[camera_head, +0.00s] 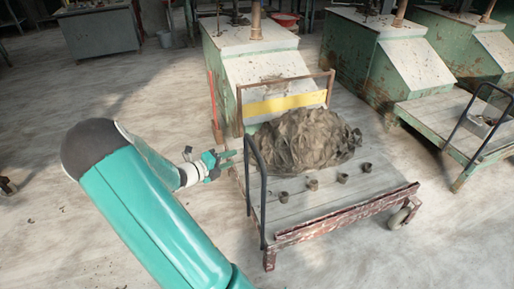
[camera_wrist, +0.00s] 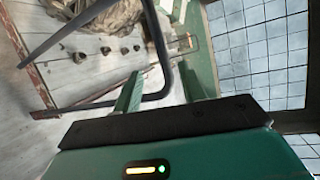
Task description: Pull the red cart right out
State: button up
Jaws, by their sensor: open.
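The red cart (camera_head: 345,214) is a flat cart with grey boards, a worn red front edge and a dark tubular handle (camera_head: 263,207) on its left side. A large brown clay heap (camera_head: 305,140) and several small dark cups lie on it. My gripper (camera_head: 229,159) is open and empty, just left of the handle's upper part. In the wrist view, the handle (camera_wrist: 164,52) passes across the space between my fingers (camera_wrist: 161,76), seemingly beyond them. I cannot tell whether they touch it. The red edge (camera_wrist: 42,88) also shows there.
A green machine with a pale sloped top (camera_head: 262,70) stands right behind the cart. Another cart (camera_head: 440,118) with a dark handle stands at the right. A red-handled tool (camera_head: 214,105) leans by the machine. The floor in front and at left is mostly clear.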

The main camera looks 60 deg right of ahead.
jog(key=s+d+f, duration=0.1)
jog(key=s+d, duration=0.1)
jog(key=d, duration=0.4)
jog(key=s+d+f+n, duration=0.1)
jog(key=s+d+f, duration=0.1)
jog(key=d, duration=0.5)
jog(key=shift+s+d+h, duration=0.3)
jog(key=shift+s, duration=0.3)
grip_shut()
